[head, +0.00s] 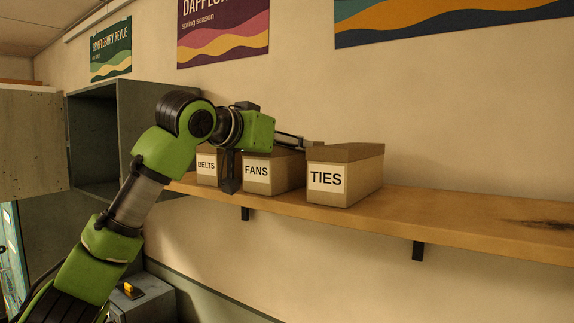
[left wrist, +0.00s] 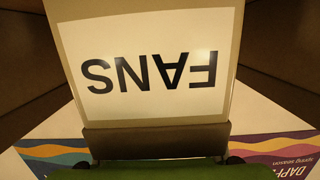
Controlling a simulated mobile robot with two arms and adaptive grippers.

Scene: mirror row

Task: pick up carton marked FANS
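The carton marked FANS (head: 257,176) stands upright on the wooden shelf (head: 450,208) between two other cartons. My left gripper (head: 273,166) is at this carton, with its green body above and behind the front face. One dark finger hangs at the carton's left side and the other reaches over toward its right, so the fingers are spread apart. I cannot tell whether they touch it. In the left wrist view the FANS label (left wrist: 150,70) fills the middle, upside down and very close. The carton's top is largely hidden by the gripper. My right gripper is not in view.
The carton marked TIES (head: 345,178) stands close on the right, and the carton marked BELTS (head: 207,166) close on the left. An open grey cabinet (head: 92,145) is at the left. The shelf is clear right of TIES. Posters hang on the wall.

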